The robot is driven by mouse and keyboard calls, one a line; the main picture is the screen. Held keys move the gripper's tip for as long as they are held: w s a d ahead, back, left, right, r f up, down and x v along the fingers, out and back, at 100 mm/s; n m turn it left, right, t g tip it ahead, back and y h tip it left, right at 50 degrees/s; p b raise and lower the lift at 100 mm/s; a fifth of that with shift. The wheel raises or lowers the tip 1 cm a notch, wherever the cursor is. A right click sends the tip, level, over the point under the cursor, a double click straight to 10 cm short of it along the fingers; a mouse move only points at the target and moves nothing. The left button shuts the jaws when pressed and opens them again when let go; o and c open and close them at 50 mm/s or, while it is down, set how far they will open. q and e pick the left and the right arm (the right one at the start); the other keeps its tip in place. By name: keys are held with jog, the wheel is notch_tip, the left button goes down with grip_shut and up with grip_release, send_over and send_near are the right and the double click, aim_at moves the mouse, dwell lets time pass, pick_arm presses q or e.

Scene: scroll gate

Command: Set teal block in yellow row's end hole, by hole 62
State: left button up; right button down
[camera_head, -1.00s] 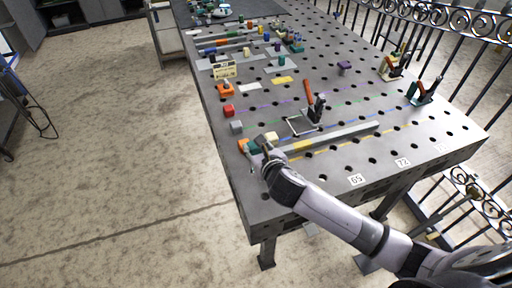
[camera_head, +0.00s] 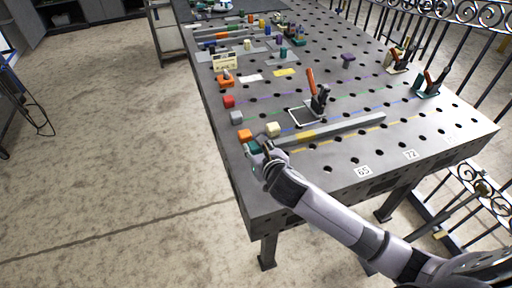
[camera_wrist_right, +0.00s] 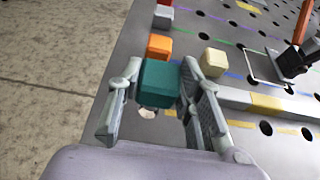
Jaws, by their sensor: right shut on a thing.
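The teal block (camera_wrist_right: 158,83) sits between the fingers of my right gripper (camera_wrist_right: 165,98) in the right wrist view. The gripper is shut on it. In the head view the right gripper (camera_head: 256,148) is at the table's near left corner, and only a little of the teal block shows there. The yellow row's dashed line (camera_head: 312,148) runs right from near the gripper. I cannot tell whether the block touches the table. My left gripper is not in view.
An orange block (camera_head: 244,136) and a cream block (camera_head: 273,129) stand close behind the gripper. A long grey bar (camera_head: 335,128) lies behind the yellow line. Number plates, apparently 65 (camera_head: 363,171) and 72 (camera_head: 410,155), mark the front. A red-handled clamp (camera_head: 317,97) stands farther back.

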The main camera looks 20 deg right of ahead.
jog(key=shift+r, duration=0.1)
jog(key=shift+p, duration=0.5)
jog(key=shift+f, duration=0.3)
jog(key=shift+f, duration=0.5)
jog(key=shift+f+b, duration=0.6)
jog(key=shift+f, duration=0.85)
dwell(0.4)
jog(key=c, duration=1.1)
grip_release()
jog(key=shift+o, duration=0.2)
jog(key=v, duration=1.2)
jog(key=shift+s+f, duration=0.1)
jog(key=shift+s, duration=0.05)
